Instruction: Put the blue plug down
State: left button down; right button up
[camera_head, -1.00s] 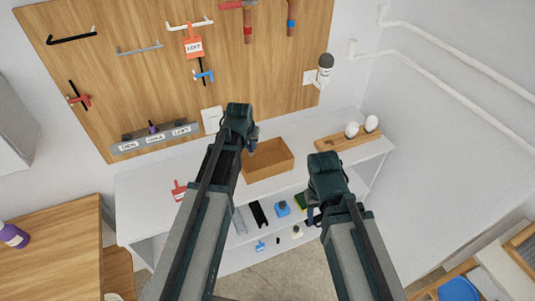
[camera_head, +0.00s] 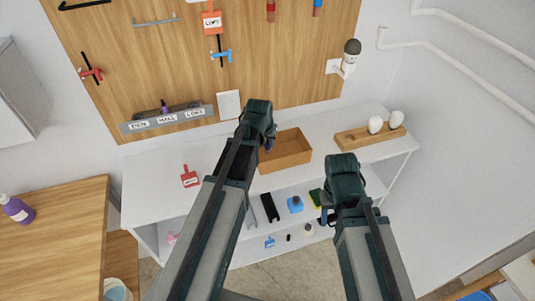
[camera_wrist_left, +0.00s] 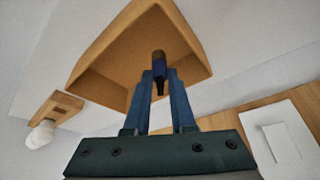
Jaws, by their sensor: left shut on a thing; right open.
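My left gripper (camera_head: 270,140) is at the left edge of the open brown box (camera_head: 298,158) on the white workbench. In the left wrist view its fingers (camera_wrist_left: 159,82) are shut on the blue plug (camera_wrist_left: 158,66), a small dark blue piece with a brownish end. The plug shows in front of the opening of the box (camera_wrist_left: 112,48); I cannot tell its height above the floor of the box. In the head view the plug is mostly hidden by the gripper. My right gripper (camera_head: 326,216) is open and empty, in front of the bench's right part.
A wooden holder (camera_head: 357,139) with white bulbs stands right of the box. A red tag (camera_head: 189,177) lies on the bench at left. A labelled key rail (camera_head: 168,122) is on the pegboard. The lower shelf holds a blue object (camera_head: 295,204) and other small items.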

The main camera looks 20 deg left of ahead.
aim_at(267, 148)
pick_arm(q)
jog(key=shift+f+b, duration=1.8)
jog(key=shift+b, duration=0.05)
jog(key=shift+f, duration=0.15)
jog(key=c, duration=0.8)
grip_release()
jog(key=shift+o, duration=0.2)
